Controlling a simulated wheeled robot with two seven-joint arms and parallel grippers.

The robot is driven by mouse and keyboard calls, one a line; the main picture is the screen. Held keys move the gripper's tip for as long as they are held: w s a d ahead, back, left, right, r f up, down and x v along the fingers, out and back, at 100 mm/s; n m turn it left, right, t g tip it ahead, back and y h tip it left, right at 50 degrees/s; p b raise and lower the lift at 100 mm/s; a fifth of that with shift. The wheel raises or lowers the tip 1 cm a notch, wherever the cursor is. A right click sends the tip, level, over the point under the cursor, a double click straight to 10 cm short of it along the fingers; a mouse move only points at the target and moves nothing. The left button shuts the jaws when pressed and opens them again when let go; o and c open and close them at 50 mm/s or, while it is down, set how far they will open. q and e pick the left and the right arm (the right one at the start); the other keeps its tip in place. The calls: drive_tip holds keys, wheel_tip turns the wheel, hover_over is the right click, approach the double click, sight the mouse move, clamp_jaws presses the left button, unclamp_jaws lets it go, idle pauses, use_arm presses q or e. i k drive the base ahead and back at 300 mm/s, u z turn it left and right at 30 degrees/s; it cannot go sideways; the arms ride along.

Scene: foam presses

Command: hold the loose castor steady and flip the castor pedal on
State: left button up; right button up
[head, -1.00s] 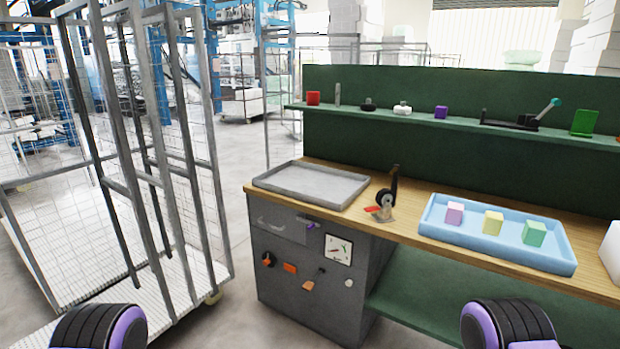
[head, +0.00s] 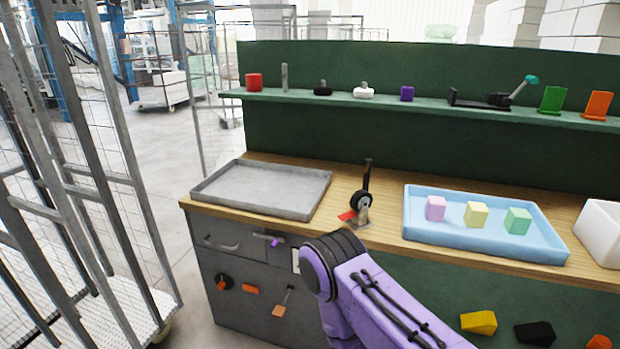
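The loose castor (head: 361,201) stands on the wooden bench top, between the grey tray and the blue tray. It has a dark wheel, a metal bracket and a black upright part above it. Its red pedal (head: 347,215) sticks out low on the left side. Whether the pedal is up or down is too small to tell. My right arm reaches in from the lower right, in front of the bench and below the castor, but its gripper does not show. My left gripper is also out of view. Nothing visible touches the castor.
An empty grey tray (head: 205,197) lies left of the castor. A blue tray (head: 420,235) with pink, yellow and green blocks lies right, beside a white bin (head: 601,232). A green shelf (head: 420,104) with small items runs behind. A wire cage trolley (head: 125,178) stands at left.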

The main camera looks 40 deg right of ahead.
sight(344, 216)
drive_tip(key=z, duration=0.45)
drive_tip(key=i, duration=0.7)
drive_tip(key=z, duration=0.75)
